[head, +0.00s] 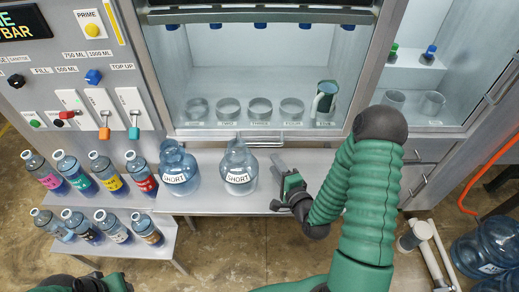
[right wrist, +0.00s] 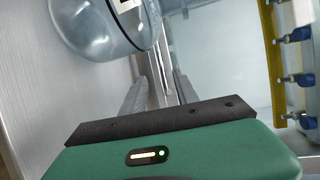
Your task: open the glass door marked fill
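The central cabinet's glass door (head: 255,75) appears shut, with a metal bar handle (head: 265,143) along its bottom edge. I cannot read a fill mark on the door itself. My right gripper (head: 278,166) is just below and in front of the handle, near its right part. In the right wrist view its two fingers (right wrist: 160,95) are apart, and a thin metal bar shows ahead between them; contact cannot be told. My left gripper (head: 92,284) shows only in part at the bottom left edge, and its fingers cannot be made out.
A clear jug labelled SHORT (head: 238,168) stands close left of my right gripper, with another (head: 178,168) beyond it. Several coloured-label bottles (head: 105,172) stand farther left. Jars and a green-handled jug (head: 325,98) are behind the glass. A control panel (head: 75,75) stands left.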

